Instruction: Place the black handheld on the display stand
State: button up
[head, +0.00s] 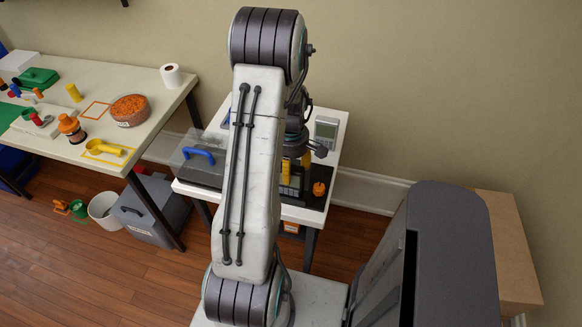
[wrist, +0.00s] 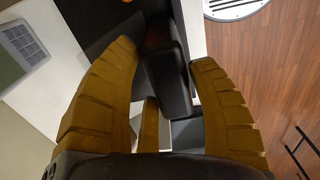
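A black block-like object (wrist: 172,82), which looks like the black handheld, lies between my gripper's fingers in the wrist view. In the head view my gripper (head: 295,174) is low over the small white table (head: 302,214), partly behind my arm. The handheld cannot be made out there. A dark flat surface (wrist: 90,22) lies under it in the wrist view. I cannot clearly identify the display stand.
A grey handheld-like device (head: 326,131) lies at the table's back right; it also shows in the wrist view (wrist: 22,43). A case with a blue handle (head: 200,155) is on the left. A small orange object (head: 319,188) sits right of my gripper. A cluttered bench (head: 150,83) stands further left.

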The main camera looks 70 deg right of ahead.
notch_tip(320, 180, up, 12)
jog(key=shift+r, duration=0.2)
dwell(0.6)
jog(key=w+a+r+t+h, duration=0.1)
jog(key=w+a+r, duration=0.3)
jog(key=w+a, duration=0.4)
jog(key=w+a+r, duration=0.4)
jog(key=w+a, duration=0.5)
jog(key=s+a+r+t, duration=0.1)
jog(key=a, duration=0.9)
jog(key=s+a+t+y, duration=0.1)
jog(key=s+a+t, duration=0.1)
jog(key=a, duration=0.9)
jog(key=shift+r, duration=0.35)
